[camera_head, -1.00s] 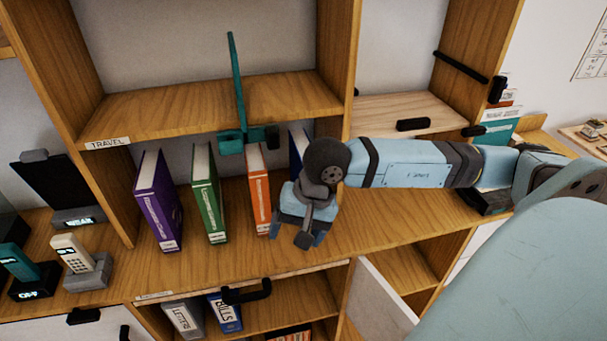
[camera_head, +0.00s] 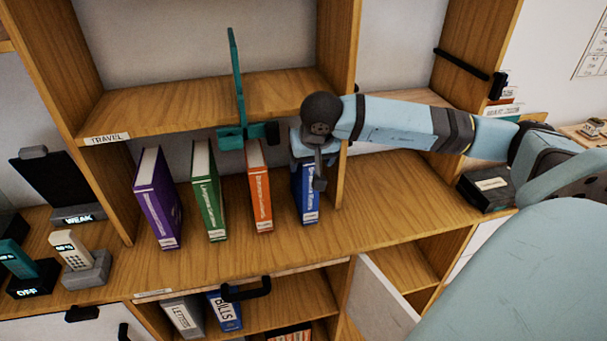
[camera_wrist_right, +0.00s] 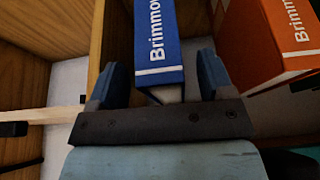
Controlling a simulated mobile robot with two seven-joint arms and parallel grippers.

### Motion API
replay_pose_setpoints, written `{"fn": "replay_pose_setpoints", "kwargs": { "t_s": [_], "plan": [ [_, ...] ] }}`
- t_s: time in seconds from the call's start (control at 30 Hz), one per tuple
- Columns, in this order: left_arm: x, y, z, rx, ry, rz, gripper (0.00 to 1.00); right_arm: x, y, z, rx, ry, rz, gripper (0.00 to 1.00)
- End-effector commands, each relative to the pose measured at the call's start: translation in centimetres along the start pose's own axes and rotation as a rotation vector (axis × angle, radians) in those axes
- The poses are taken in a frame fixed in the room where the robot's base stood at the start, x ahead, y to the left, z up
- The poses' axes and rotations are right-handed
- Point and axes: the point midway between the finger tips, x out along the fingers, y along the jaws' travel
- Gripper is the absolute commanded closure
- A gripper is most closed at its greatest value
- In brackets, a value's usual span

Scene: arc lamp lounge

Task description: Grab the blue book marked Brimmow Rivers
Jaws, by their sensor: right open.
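The blue book (camera_head: 309,198) stands upright at the right end of a row of books in the shelf bay, by the bay's right wall. My right gripper (camera_head: 312,160) is at its top and hides part of it. In the right wrist view the blue book (camera_wrist_right: 158,45) shows white letters starting "Brimmo". There the right gripper's fingers (camera_wrist_right: 160,80) are open, one on each side of the book's near end. I cannot tell whether they touch it. My left gripper is not in view.
An orange book (camera_head: 259,190) stands left of the blue one with a gap, then a green book (camera_head: 208,195) and a purple book (camera_head: 157,200). A shelf board (camera_head: 200,105) labelled "TRAVEL" and a teal object (camera_head: 236,100) are above. The ledge right of the bay is mostly clear.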

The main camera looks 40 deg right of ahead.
Motion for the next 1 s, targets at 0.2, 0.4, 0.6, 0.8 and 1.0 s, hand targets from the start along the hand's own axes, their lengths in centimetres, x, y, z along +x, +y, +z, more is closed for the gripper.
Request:
{"fn": "replay_pose_setpoints", "kwargs": {
  "t_s": [0.2,0.4,0.6,0.8,1.0],
  "plan": [
    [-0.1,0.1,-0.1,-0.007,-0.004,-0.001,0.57,1.6,-0.1,-2.1,0.000,-0.004,-0.001,0.26],
    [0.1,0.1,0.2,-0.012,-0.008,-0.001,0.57,2.2,0.0,-2.1,-0.001,-0.001,0.000,0.26],
    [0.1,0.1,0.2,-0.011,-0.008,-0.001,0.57,2.1,0.0,-2.1,0.000,-0.001,-0.001,0.48],
    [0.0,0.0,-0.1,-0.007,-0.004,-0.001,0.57,2.1,0.0,-2.1,0.000,-0.001,-0.001,0.94],
    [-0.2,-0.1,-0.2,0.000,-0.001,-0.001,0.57,2.0,0.0,-2.2,0.000,0.002,-0.002,1.00]
  ]
}}
